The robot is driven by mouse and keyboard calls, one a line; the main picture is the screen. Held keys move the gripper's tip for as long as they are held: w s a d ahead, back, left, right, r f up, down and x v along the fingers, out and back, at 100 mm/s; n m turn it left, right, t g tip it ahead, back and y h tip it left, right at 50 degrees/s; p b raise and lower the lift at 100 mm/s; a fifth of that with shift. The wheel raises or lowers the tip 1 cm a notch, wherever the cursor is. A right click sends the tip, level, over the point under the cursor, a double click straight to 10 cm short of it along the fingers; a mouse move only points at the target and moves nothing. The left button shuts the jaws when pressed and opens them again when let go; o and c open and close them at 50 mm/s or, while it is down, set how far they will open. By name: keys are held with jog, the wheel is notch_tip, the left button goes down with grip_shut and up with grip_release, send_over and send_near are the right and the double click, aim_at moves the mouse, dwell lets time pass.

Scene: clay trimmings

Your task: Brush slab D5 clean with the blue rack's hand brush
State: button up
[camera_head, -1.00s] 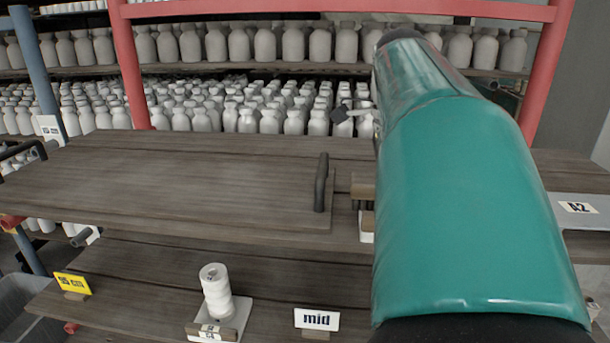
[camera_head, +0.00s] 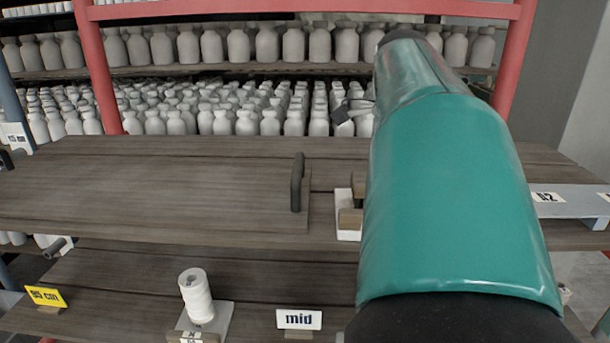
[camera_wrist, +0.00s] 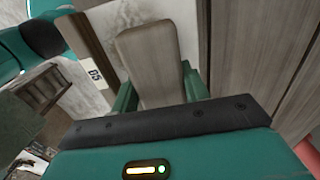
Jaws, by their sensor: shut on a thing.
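In the wrist view my gripper (camera_wrist: 158,92) is shut on the wooden block-like handle of the hand brush (camera_wrist: 150,58), with green fingers on both sides. The brush's bristles are not visible. A pale plate with a "D5" label (camera_wrist: 95,73) lies left of and beyond the handle. A mottled grey-white surface (camera_wrist: 120,18), apparently slab D5, shows behind the handle; much of it is covered. Whether the brush touches it cannot be told. In the head view my teal arm hides the gripper, the brush and slab D5.
Below are a white spool (camera_head: 196,296), a "mid" sign (camera_head: 299,319) and a yellow sign (camera_head: 46,297). An "A2" plate (camera_head: 575,202) is at right. Red posts and bottles stand behind.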

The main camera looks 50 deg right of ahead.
aim_at(354, 177)
jog(key=shift+w+a, duration=1.8)
jog(key=shift+w, duration=0.25)
jog(key=shift+s+d+f, duration=0.15)
jog(key=shift+s+d, duration=0.95)
jog(key=shift+s, duration=0.15)
